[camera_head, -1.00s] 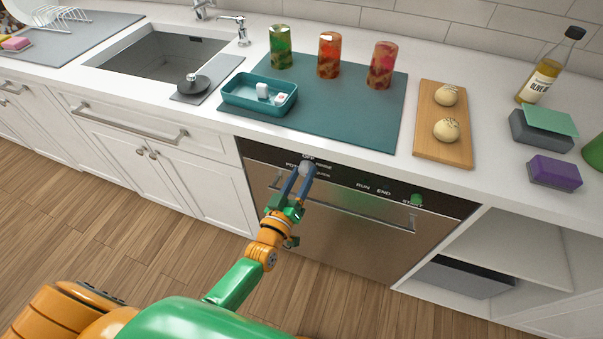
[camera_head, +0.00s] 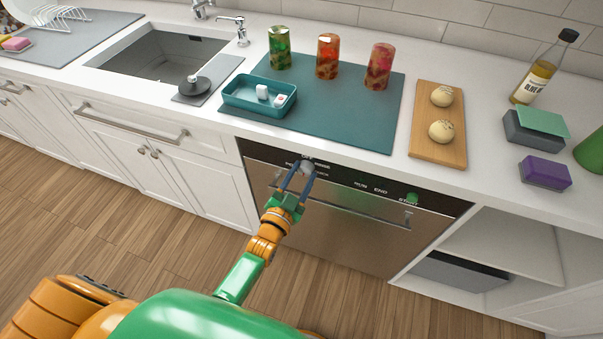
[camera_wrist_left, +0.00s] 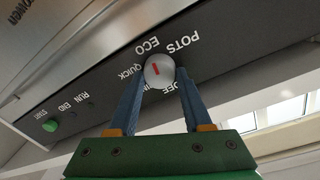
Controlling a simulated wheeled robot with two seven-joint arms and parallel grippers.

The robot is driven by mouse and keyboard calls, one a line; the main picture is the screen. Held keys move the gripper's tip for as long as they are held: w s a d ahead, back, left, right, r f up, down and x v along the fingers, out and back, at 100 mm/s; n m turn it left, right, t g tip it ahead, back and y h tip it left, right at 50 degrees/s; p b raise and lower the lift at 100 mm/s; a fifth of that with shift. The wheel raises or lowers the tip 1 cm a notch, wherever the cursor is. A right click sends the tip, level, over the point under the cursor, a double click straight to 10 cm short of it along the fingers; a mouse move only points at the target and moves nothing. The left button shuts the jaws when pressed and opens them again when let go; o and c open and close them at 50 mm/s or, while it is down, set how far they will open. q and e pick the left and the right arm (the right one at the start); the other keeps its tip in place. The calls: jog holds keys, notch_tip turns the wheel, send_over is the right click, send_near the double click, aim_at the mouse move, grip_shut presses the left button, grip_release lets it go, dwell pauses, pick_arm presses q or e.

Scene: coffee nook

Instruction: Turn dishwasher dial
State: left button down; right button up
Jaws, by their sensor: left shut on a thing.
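The dishwasher (camera_head: 330,225) has a steel door and a black control strip along its top under the counter. Its round grey dial (camera_head: 307,167) sits at the left part of the strip, among printed labels. In the left wrist view the dial (camera_wrist_left: 159,70) is between my two fingertips and its red mark shows on the face. My left gripper (camera_head: 302,176) is shut on the dial, one blue finger on each side. A green start button (camera_head: 412,197) is at the strip's right end. My right gripper is in neither view.
The door's bar handle (camera_head: 345,211) runs just below the strip, close to my left gripper. The counter above holds a teal tray (camera_head: 232,108), several jars, a wooden board (camera_head: 424,145) and a sink (camera_head: 150,62). An open shelf (camera_head: 505,243) is at the right.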

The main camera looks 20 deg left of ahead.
pick_arm(q)
jog(key=m, duration=0.5)
jog(key=shift+d, duration=0.1)
jog(key=shift+m+y+b, duration=0.3)
jog(key=shift+m, duration=2)
jog(key=shift+c, duration=1.7)
grip_release()
jog(key=s, duration=0.7)
jog(key=shift+a+r, duration=0.15)
jog(key=shift+a, duration=0.05)
